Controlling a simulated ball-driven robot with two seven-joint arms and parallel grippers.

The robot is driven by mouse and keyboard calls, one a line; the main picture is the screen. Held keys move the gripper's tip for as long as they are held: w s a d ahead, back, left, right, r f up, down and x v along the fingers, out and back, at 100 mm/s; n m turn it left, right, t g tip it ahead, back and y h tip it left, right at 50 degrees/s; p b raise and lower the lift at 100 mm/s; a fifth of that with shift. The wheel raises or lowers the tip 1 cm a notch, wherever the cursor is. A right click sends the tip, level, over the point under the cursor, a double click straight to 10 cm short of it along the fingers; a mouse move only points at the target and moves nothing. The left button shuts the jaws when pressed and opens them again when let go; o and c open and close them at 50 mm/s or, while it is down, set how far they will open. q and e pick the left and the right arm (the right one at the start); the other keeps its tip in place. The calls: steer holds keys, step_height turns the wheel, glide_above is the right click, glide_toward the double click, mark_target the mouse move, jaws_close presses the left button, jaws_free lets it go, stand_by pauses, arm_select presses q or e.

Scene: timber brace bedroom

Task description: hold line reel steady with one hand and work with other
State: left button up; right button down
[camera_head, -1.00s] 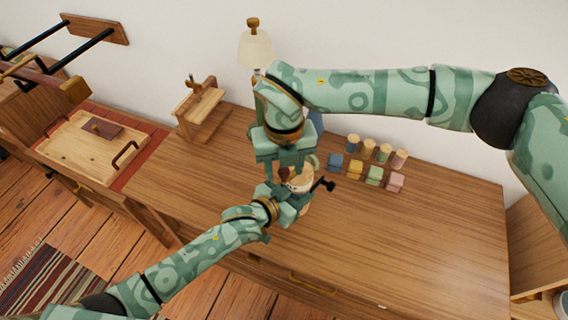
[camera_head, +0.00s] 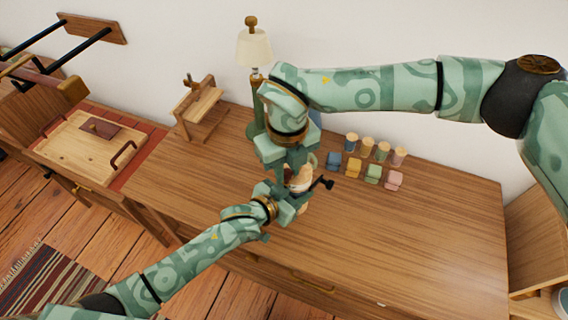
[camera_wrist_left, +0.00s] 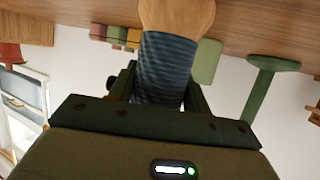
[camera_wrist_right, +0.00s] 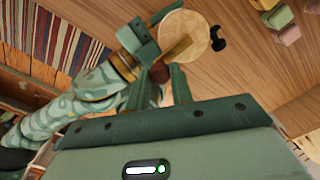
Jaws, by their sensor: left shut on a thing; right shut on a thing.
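The line reel (camera_head: 298,186) is near the middle of the wooden desk, mostly hidden by my grippers in the head view. The left wrist view shows its blue wound line (camera_wrist_left: 165,68) and pale wooden end. My left gripper (camera_head: 284,202) is shut around the reel from the front left. The right wrist view shows the reel's round wooden face (camera_wrist_right: 188,36), with a crank arm (camera_wrist_right: 177,49) and dark red knob (camera_wrist_right: 158,70). My right gripper (camera_head: 292,168) comes from above, its fingers shut on that knob. A black knobbed part (camera_head: 326,184) sticks out right of the reel.
Several coloured spools (camera_head: 367,147) and small blocks (camera_head: 372,174) stand right of the reel. A lamp (camera_head: 254,48) and a wooden stand (camera_head: 200,107) are behind and left. The desk's right side (camera_head: 430,235) is clear.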

arm_select(q)
steer(key=shift+a+f, duration=0.1)
steer(key=shift+f, duration=0.15)
arm_select(e)
steer(key=n, duration=0.1)
steer(key=d+n, duration=0.1)
steer(key=n, duration=0.1)
steer(key=shift+s, duration=0.15)
steer(key=w+d+n, duration=0.2)
steer(key=n, duration=0.8)
steer(key=w+d+n, duration=0.2)
steer(key=d+n, duration=0.1)
steer(key=n, duration=0.7)
steer(key=shift+d, duration=0.25)
steer(key=shift+w+n, duration=0.1)
steer(key=shift+n, duration=0.2)
steer(key=c, duration=1.2)
jaws_free()
